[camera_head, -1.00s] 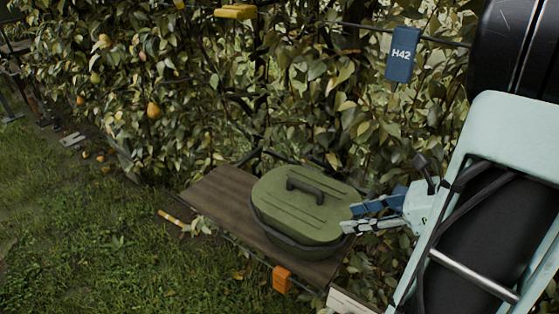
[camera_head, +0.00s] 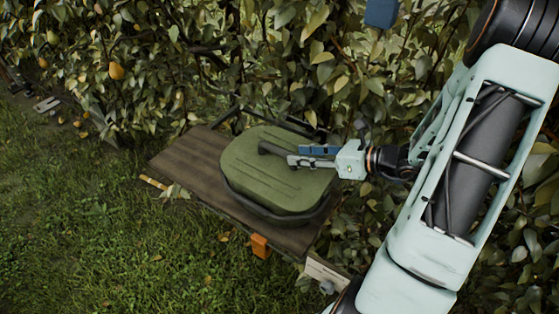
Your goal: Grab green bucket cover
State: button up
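The green bucket cover (camera_head: 262,180) is an oval lid with raised ribs and a dark handle (camera_head: 271,148) on top. It sits on the dark green bucket (camera_head: 272,214), which stands on a brown wooden board. My gripper (camera_head: 300,157) reaches in from the right above the cover, with its fingers pointing left at the handle. The two fingers, one blue and one grey, are apart. Their tips are at the right end of the handle, partly hiding it. I cannot tell whether they touch it.
The wooden board (camera_head: 192,160) has free room left of the bucket. An orange block (camera_head: 260,246) is at its front edge. Dense pear foliage (camera_head: 250,60) stands close behind, with a blue tag (camera_head: 382,12) hanging above. Grass (camera_head: 90,230) lies open at the left.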

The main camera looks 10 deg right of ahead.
aim_at(284, 154)
jog(key=shift+p+x, duration=0.4)
jog(key=shift+x, duration=2.7)
jog(key=shift+s+a+r, duration=0.1)
jog(key=shift+s, duration=0.05)
grip_shut()
